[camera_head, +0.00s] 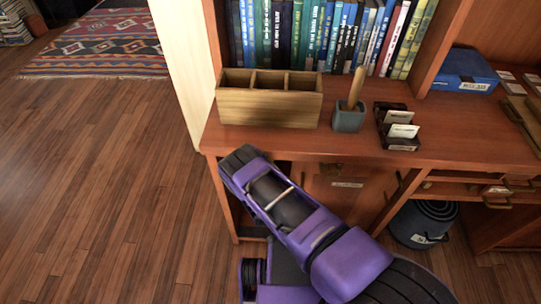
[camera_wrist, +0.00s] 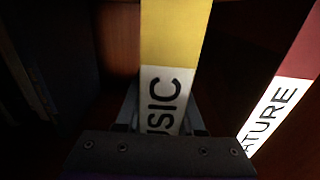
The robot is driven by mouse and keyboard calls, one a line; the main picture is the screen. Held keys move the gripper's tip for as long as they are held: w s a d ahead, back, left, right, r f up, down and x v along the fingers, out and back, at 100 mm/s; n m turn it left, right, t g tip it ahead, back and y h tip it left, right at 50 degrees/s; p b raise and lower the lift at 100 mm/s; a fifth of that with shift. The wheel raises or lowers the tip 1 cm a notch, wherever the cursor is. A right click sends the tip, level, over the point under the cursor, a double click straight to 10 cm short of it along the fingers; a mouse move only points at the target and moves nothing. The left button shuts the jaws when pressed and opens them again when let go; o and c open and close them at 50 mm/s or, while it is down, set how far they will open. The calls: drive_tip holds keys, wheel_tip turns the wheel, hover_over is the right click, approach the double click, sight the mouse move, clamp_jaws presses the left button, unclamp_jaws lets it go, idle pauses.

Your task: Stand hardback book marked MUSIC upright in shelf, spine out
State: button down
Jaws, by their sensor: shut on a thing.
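The MUSIC book (camera_wrist: 172,35) has a yellow spine with a white label at its lower end in the wrist view; only "USIC" shows. My gripper (camera_wrist: 160,115) is shut on it, one finger on each side of the labelled end. The spine faces the wrist camera and the book looks upright. In the head view my purple arm reaches the desk's front left edge; the gripper and the MUSIC book are hidden there. The upper shelf (camera_head: 218,32) holds a row of upright books, spines out. I cannot tell which compartment the held book is in.
A red book (camera_wrist: 303,50) labelled "ATURE" leans right of the held book, with a gap between. Dark shapes lie left. On the desk stand a wooden divided box (camera_head: 268,108), a grey cup (camera_head: 349,119) and a card holder (camera_head: 401,145). A blue box (camera_head: 465,72) sits right.

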drive_tip(key=shift+s, duration=0.1)
drive_tip(key=c, duration=0.5)
unclamp_jaws()
